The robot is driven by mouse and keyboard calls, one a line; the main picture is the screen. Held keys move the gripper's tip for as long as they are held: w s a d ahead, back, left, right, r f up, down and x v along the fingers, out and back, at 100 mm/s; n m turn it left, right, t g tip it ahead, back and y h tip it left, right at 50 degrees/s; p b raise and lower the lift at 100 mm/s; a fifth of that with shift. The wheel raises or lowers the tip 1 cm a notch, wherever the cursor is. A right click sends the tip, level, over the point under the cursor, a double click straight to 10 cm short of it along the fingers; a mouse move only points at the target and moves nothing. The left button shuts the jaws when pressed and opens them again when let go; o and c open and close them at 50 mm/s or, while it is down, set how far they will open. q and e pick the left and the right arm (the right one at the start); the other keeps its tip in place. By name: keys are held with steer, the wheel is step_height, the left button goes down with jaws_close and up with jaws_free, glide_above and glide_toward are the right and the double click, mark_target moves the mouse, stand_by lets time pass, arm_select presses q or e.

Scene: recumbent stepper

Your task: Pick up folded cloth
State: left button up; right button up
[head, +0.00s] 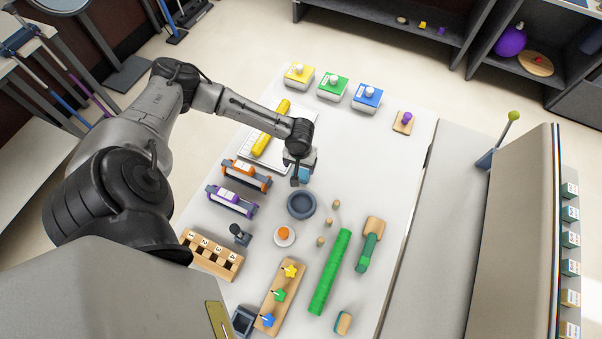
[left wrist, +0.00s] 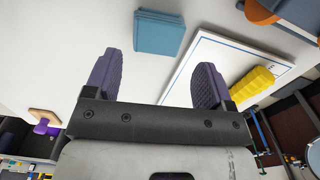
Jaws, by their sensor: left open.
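The folded cloth (left wrist: 158,32) is a small teal block-like bundle lying flat on the white table. In the left wrist view it is ahead of my fingertips, near the top centre, with clear table between. In the head view the cloth (head: 306,174) shows only in part beside my left gripper (head: 299,176), which hides some of it. In the left wrist view my left gripper (left wrist: 154,82) has its two purple ridged fingers spread wide with nothing between them. My right gripper is not in view.
A yellow roller (head: 264,139) lies on a white board (head: 253,160) left of the gripper. A dark round bowl (head: 301,205), an orange-ended holder (head: 246,174) and a green cylinder (head: 330,272) are nearby. The table right of the cloth is clear.

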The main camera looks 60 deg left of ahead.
mark_target(301, 173)
arm_select(q)
steer(key=shift+w+d+f+b, duration=0.1)
steer(key=shift+f+b, duration=0.2)
steer(key=shift+f, duration=1.2)
steer(key=shift+d+f+b, duration=0.1)
steer(key=shift+f+b, duration=0.2)
steer(key=shift+f, duration=1.2)
steer(key=shift+c, duration=0.4)
steer(key=c, duration=0.6)
